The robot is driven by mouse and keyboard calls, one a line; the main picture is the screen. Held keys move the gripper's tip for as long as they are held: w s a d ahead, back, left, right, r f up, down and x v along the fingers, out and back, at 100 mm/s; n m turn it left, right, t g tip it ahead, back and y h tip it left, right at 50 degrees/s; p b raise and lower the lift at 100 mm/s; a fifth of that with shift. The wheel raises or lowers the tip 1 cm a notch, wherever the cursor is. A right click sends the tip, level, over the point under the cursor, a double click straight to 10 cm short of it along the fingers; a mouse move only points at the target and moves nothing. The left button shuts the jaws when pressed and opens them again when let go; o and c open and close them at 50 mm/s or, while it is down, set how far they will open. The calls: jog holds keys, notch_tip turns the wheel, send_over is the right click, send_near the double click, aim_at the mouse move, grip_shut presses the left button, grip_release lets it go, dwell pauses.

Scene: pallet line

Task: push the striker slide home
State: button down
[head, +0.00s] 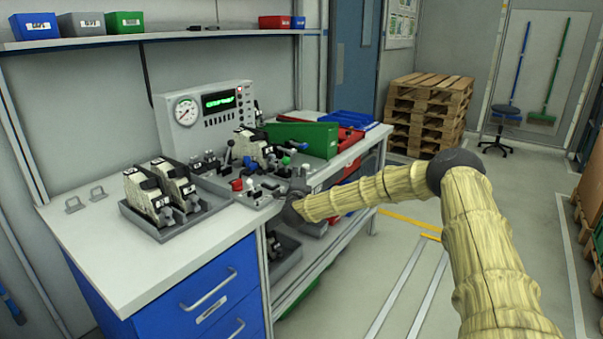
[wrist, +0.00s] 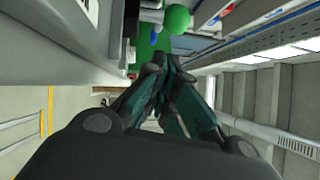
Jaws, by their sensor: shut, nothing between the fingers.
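A fixture with levers and coloured knobs stands on the bench, with a black-and-white unit (head: 254,146) mounted on it. I cannot tell which part is the striker slide. In the wrist view, the green ball (wrist: 177,18) and the blue part (wrist: 154,37) lie just beyond the fingertips. My gripper (wrist: 158,62) is shut and empty, its dark tips together. Contact cannot be told. In the head view my arm reaches the bench's front edge, and the fingers are hard to make out.
A grey tray (head: 152,228) with two similar units stands left of the fixture. A gauge panel (head: 206,116) is behind, and a green bin (head: 318,138) and red bin (head: 349,137) are to the right. Drawers and a lower shelf are under the worktop. The left worktop is mostly clear.

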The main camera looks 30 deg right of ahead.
jog(key=v, duration=0.9)
jog(key=shift+a+b, duration=0.2)
jog(key=shift+b, duration=0.2)
